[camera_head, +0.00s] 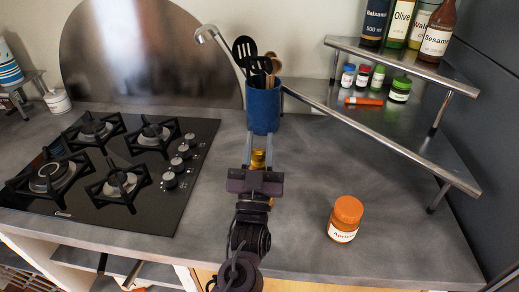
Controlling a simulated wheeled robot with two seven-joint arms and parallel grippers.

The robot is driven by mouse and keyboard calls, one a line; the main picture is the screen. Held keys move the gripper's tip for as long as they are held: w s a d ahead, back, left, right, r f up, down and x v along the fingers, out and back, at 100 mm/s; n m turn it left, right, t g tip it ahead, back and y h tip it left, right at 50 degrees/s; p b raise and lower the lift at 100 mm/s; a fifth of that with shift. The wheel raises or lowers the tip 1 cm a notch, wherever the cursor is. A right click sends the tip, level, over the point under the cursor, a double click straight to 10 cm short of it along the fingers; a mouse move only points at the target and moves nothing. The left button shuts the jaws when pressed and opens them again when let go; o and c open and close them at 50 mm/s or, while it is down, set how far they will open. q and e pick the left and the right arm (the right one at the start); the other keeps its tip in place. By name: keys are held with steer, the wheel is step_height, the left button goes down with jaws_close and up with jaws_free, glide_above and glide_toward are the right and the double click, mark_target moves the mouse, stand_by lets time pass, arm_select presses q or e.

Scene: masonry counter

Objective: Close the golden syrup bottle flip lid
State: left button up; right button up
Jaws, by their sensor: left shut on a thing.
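The golden syrup bottle (258,160) shows only as a small golden-yellow patch between the fingers of my left gripper (259,146), in the middle of the head view. The gripper is shut on it, above the counter just in front of the blue utensil pot. The gripper's dark body hides most of the bottle. I cannot tell how its flip lid stands. My right gripper is not in view.
A blue pot of utensils (263,108) stands beyond the gripper. A black gas hob (112,165) is at left. An orange-lidded jar (345,218) stands at right, near a metal shelf (400,66) with bottles. The counter (300,190) between jar and gripper is clear.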

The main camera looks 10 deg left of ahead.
mark_target(259, 155)
arm_select(q)
steer(key=shift+f, duration=0.2)
steer(key=o, duration=0.9)
steer(key=shift+w, duration=0.1)
steer(key=shift+r, duration=0.1)
steer(key=shift+s+f, duration=0.35)
steer(key=b+v, duration=0.2)
steer(key=v, duration=0.3)
steer(key=s, duration=0.3)
steer(key=s+b, duration=0.1)
steer(key=s, duration=0.7)
steer(key=shift+s+r+b, duration=0.2)
steer(key=shift+r+b, duration=0.1)
steer(key=shift+r, duration=0.05)
